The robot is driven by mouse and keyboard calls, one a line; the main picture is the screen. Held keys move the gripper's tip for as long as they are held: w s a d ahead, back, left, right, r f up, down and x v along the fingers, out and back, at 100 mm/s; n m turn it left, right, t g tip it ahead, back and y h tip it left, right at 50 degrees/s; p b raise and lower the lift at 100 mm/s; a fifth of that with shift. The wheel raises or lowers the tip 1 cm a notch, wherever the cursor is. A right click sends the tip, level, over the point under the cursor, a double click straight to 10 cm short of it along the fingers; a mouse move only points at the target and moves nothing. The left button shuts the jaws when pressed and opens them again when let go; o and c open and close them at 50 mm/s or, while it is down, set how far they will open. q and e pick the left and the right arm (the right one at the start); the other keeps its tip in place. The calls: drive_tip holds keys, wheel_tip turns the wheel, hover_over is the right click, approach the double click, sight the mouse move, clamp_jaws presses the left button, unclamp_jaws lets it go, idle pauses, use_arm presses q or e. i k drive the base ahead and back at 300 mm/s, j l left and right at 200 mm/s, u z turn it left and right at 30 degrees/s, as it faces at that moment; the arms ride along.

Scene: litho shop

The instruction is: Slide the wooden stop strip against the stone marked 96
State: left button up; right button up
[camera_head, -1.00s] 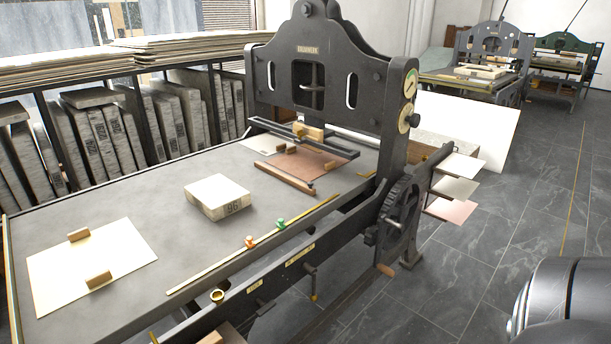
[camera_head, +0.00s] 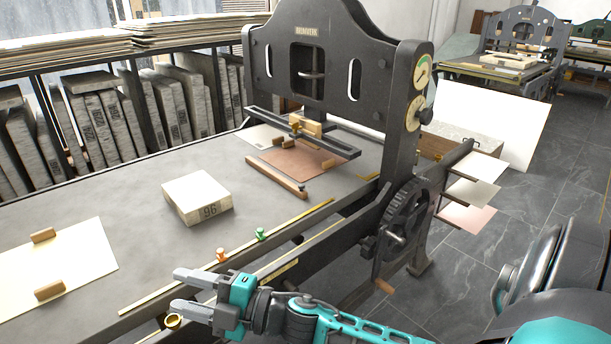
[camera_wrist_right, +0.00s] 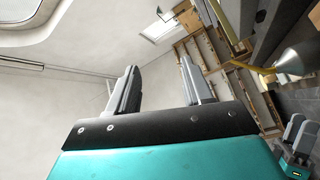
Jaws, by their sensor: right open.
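The stone marked 96 (camera_head: 197,194) is a pale block lying on the grey press bed (camera_head: 110,205). The wooden stop strip (camera_head: 276,177) is a brown bar on the bed, behind and to the right of the stone, with a clear gap between them. My right gripper (camera_head: 178,290) is open and empty over the front edge of the bed, in front of the stone and apart from both stone and strip. In the right wrist view its two fingers (camera_wrist_right: 157,90) stand apart with nothing between them.
A brass rule (camera_head: 170,286) with an orange knob (camera_head: 221,254) and a green knob (camera_head: 260,233) runs along the bed's front edge. The press frame (camera_head: 325,60) stands over the bed's far end. A cream sheet (camera_head: 75,268) lies at left. Bare bed surrounds the stone.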

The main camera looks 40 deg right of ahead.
sight(298, 190)
drive_tip(key=l+u, duration=0.4)
drive_tip(key=l, duration=1.5)
